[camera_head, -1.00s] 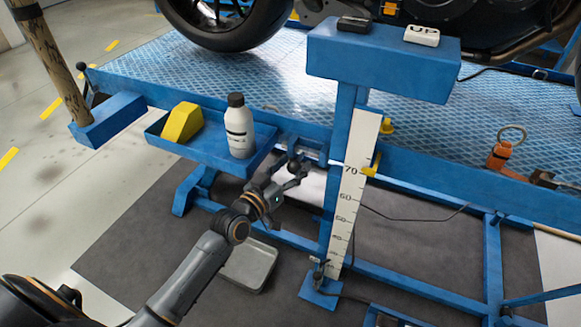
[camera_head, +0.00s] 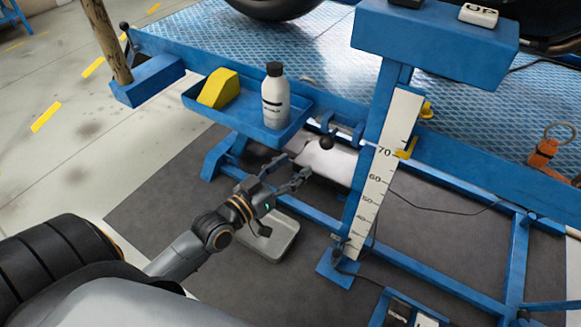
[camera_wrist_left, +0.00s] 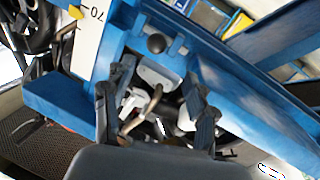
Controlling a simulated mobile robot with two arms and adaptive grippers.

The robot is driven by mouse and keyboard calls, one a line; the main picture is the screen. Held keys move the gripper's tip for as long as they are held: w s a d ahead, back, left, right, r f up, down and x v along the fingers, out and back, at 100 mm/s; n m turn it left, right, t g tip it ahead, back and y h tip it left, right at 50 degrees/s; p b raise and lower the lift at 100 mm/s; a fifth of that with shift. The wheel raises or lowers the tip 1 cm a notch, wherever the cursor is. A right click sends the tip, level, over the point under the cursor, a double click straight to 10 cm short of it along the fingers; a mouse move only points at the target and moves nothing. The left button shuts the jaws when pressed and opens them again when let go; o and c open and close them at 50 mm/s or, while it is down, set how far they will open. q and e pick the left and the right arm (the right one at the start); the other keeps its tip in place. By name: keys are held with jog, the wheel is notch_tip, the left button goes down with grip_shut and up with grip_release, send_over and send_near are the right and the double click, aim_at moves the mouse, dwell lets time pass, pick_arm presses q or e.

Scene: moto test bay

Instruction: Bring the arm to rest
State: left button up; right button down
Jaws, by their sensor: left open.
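My left gripper (camera_head: 296,167) is open and empty, in front of the blue lift's side rail. Its two dark fingers (camera_wrist_left: 158,85) are spread apart in the left wrist view, with nothing held between them. A lever with a black ball knob (camera_head: 326,143) is on the rail, a little beyond the fingertips and apart from them. The knob also shows in the left wrist view (camera_wrist_left: 156,43), above the gap between the fingers. My left arm reaches in from the lower left. My right gripper is not in view.
A blue tray (camera_head: 205,101) holds a yellow wedge (camera_head: 218,88) and a white bottle (camera_head: 275,100) near the arm. A blue post with a scale (camera_head: 385,165) stands right of the gripper. A grey pan (camera_head: 275,240) lies on the floor below. Dark mat in front is mostly clear.

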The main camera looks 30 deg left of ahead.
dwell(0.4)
